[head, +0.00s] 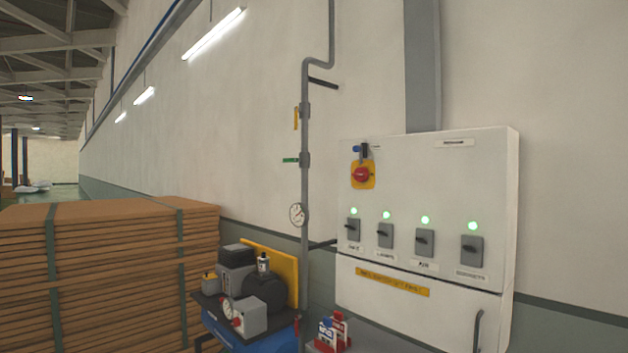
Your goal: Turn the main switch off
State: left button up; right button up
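A white electrical cabinet (400,180) is fixed to the wall on the right. Near its upper left is a red rotary switch on a yellow plate (362,174), with a small blue and dark item (361,151) at its top edge. Below it is a row of several grey switches with dark handles, such as the leftmost (353,230) and the rightmost (472,250). A green lamp (354,211) glows above each. The labels are too small to read surely. Neither of my grippers shows in the head view.
A grey pipe (305,180) with a gauge (298,214) and valve handles runs up the wall left of the cabinet. A compressor (245,300) stands below it. A strapped stack of brown boards (100,270) is at the left. A red rack (330,333) stands low before the cabinet.

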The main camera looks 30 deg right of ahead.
aim_at(361, 174)
jog(key=i+z, duration=0.7)
jog(key=i, duration=0.2)
jog(key=i+j+z, duration=0.2)
jog(key=i+z, duration=0.2)
jog(key=i, duration=0.05)
